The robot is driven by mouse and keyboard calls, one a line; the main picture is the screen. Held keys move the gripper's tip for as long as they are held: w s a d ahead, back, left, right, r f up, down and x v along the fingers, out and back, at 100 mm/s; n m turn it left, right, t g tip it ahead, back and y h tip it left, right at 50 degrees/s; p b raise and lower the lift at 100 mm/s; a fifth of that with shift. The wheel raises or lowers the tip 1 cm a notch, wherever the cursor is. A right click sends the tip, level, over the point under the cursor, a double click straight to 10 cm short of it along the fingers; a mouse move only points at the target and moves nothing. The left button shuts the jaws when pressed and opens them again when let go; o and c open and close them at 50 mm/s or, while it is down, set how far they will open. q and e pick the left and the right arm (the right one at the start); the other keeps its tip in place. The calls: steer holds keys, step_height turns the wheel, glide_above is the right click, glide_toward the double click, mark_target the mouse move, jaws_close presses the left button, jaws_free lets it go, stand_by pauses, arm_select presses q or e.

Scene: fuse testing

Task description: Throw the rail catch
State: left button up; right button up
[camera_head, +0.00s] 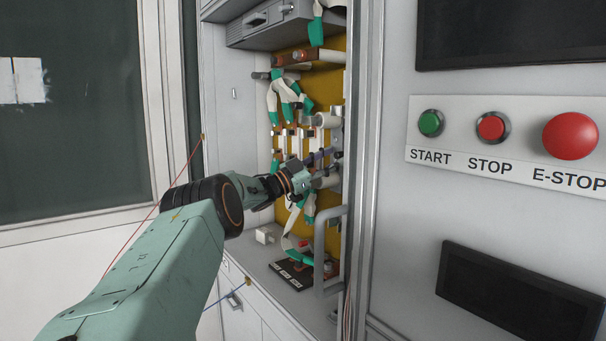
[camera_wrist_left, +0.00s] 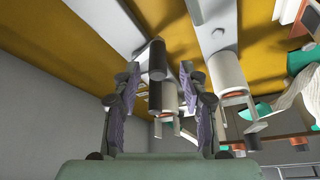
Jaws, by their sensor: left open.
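My left gripper (camera_head: 318,160) reaches into the open cabinet bay, in front of the mustard-yellow back panel. In the left wrist view its two purple-grey fingers (camera_wrist_left: 158,108) stand apart. A dark cylindrical handle (camera_wrist_left: 157,60), which may be the rail catch, shows in the gap between the fingers, with no finger seen touching it. I cannot tell how far beyond the fingertips it lies. In the head view the arm and gripper partly hide this part of the panel. My right gripper is not in view.
Pale cylinders (camera_wrist_left: 228,75) and teal-and-white cables (camera_head: 283,95) crowd the panel. A grey tube handle (camera_head: 321,240) stands at the bay's right front. A white block (camera_head: 265,236) lies on the ledge. The START, STOP and E-STOP button panel (camera_head: 460,158) is on the right wall.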

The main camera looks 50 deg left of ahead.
arm_select(q)
steer(key=v, duration=0.9)
steer(key=shift+s+f, duration=0.1)
steer(key=shift+f, duration=0.05)
steer(key=shift+d, duration=0.1)
stand_by(0.4)
